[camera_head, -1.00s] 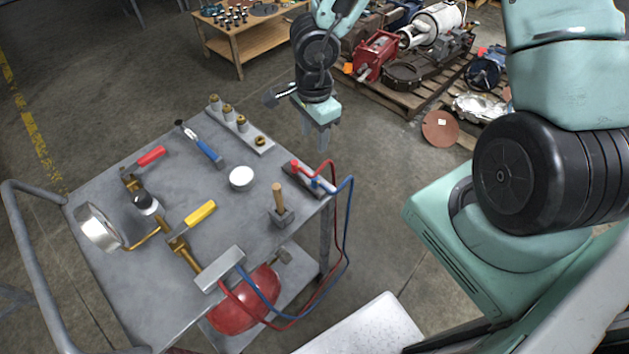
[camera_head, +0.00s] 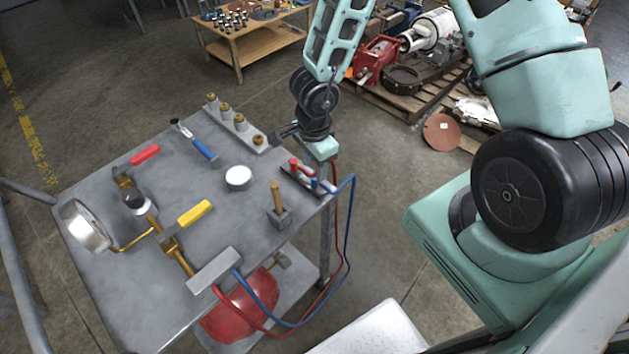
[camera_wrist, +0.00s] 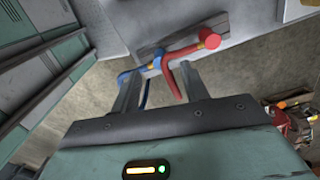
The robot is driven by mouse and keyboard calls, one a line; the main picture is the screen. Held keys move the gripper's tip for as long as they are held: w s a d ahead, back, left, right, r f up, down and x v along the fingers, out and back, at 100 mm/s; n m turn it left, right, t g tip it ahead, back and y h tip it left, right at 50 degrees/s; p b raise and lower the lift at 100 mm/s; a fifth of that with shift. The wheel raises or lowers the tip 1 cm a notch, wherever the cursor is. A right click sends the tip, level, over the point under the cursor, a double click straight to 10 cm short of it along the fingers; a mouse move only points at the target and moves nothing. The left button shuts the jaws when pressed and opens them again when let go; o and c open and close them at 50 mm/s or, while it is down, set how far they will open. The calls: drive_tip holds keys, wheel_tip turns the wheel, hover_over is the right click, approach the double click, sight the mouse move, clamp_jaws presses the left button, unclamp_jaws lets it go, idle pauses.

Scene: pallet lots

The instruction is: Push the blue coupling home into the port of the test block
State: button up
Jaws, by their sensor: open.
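The blue coupling (camera_head: 315,183) sits at the right edge of the cart, on a blue hose. In the wrist view its blue end (camera_wrist: 125,77) lies by the left fingertip. I cannot make out the port or how far the blue coupling is seated. My gripper (camera_wrist: 160,76) is open, pointing down just above the couplings. The red hose passes between its fingers in the wrist view. In the head view my wrist partly hides the fingers.
A bar with brass fittings (camera_head: 240,125) lies behind on the cart (camera_head: 150,290). A wooden-handled tool (camera_head: 278,208), a white disc (camera_head: 238,178) and a grey block (camera_head: 214,271) stand nearby. Red and blue hoses loop over the cart's right side.

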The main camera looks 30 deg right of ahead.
sight(314, 177)
wheel_tip(314, 177, down, 5)
drive_tip(key=shift+f+b, duration=0.15)
drive_tip(key=shift+b, duration=0.8)
drive_tip(key=shift+c, duration=0.4)
clamp_jaws()
